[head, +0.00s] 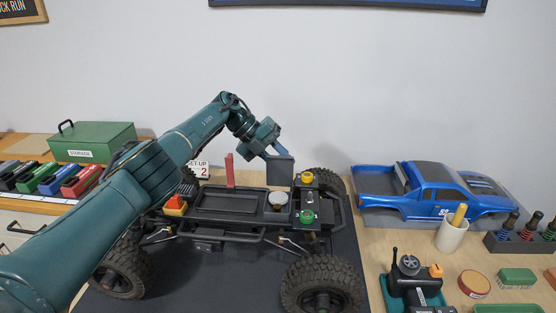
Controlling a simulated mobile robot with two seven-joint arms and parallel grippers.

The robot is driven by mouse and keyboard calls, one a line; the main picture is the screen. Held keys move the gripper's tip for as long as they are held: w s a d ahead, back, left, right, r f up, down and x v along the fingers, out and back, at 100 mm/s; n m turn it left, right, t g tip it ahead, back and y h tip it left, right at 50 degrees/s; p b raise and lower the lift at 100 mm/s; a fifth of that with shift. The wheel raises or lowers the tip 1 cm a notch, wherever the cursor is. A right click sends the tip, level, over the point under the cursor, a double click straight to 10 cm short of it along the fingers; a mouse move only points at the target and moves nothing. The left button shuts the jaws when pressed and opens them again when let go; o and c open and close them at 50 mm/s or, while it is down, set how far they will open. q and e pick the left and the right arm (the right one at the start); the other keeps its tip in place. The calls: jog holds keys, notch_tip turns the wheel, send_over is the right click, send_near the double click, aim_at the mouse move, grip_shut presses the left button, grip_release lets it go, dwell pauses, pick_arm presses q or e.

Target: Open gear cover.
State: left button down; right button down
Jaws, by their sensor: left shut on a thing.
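The RC crawler chassis (235,228) stands on a dark mat with its big tyres showing. A dark grey panel that looks like the gear cover (281,173) stands upright behind a round, pale-topped part (278,198) on the chassis. My left gripper (279,151) comes down from above and is shut on the panel's upper edge. The fingertips are small, and whether the panel still joins the chassis at its lower edge is hard to tell. My right gripper is out of view.
A red upright bar (230,170) rises from the chassis tray. A blue truck body (435,189) rests at the right, with a cup (452,234) and a transmitter (412,280) nearer. A green box (92,141) and several coloured packs lie at the left, partly behind my arm.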

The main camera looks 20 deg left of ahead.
pick_arm(q)
jog(key=c, duration=1.2)
grip_release()
jog(key=v, duration=1.3)
jog(key=shift+p, duration=0.3)
